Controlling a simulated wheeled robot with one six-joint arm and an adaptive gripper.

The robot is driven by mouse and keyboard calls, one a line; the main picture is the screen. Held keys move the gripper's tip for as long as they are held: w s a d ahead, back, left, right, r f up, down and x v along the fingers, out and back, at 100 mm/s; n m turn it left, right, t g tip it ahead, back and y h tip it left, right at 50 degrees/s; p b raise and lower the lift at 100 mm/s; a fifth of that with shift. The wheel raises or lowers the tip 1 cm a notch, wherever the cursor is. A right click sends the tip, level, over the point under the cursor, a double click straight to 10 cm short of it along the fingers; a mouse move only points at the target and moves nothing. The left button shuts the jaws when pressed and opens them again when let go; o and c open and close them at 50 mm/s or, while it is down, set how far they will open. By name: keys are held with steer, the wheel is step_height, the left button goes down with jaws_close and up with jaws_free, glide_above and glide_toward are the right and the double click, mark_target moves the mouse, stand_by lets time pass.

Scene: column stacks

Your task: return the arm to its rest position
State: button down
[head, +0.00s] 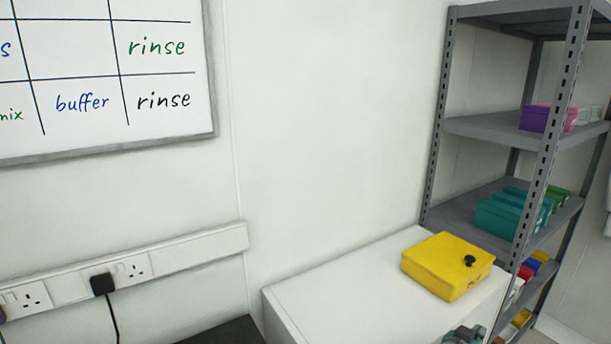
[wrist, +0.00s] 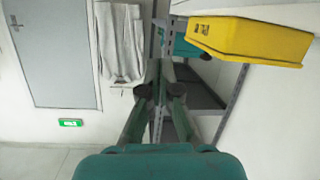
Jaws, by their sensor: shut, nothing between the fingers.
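My gripper (wrist: 161,68) shows in the wrist view, with its two green fingers drawn together at the tips. Nothing is held between them. In the head view only a small grey-green piece of my arm or gripper shows at the bottom edge, right of centre, in front of the white cabinet. The rest of the arm is out of view, so its overall pose cannot be told.
A yellow box (head: 446,268) with a black knob sits on the white cabinet (head: 345,285); it also shows in the wrist view (wrist: 250,40), right of the fingers. A grey shelving rack (head: 490,128) with coloured boxes stands at right. The wall holds a whiteboard (head: 100,75) and sockets.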

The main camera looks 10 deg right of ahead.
steer(key=s+a+f+n+t+y, duration=0.35)
steer(key=s+a+f, duration=0.45)
steer(key=a, duration=0.3)
steer(key=s+a+f+n+t+y, duration=0.3)
steer(key=s+a+f+n+y, duration=0.2)
steer(key=s+a+f, duration=0.4)
steer(key=s+a+r+n+y, duration=0.2)
steer(key=s+a+r+y, duration=0.1)
steer(key=s+a, duration=0.7)
steer(key=s+a+r+t+y, duration=0.2)
steer(key=s+r, duration=0.7)
steer(key=s, duration=0.4)
steer(key=shift+s+n, duration=0.25)
steer(key=shift+n, duration=0.2)
steer(key=shift+a, duration=0.1)
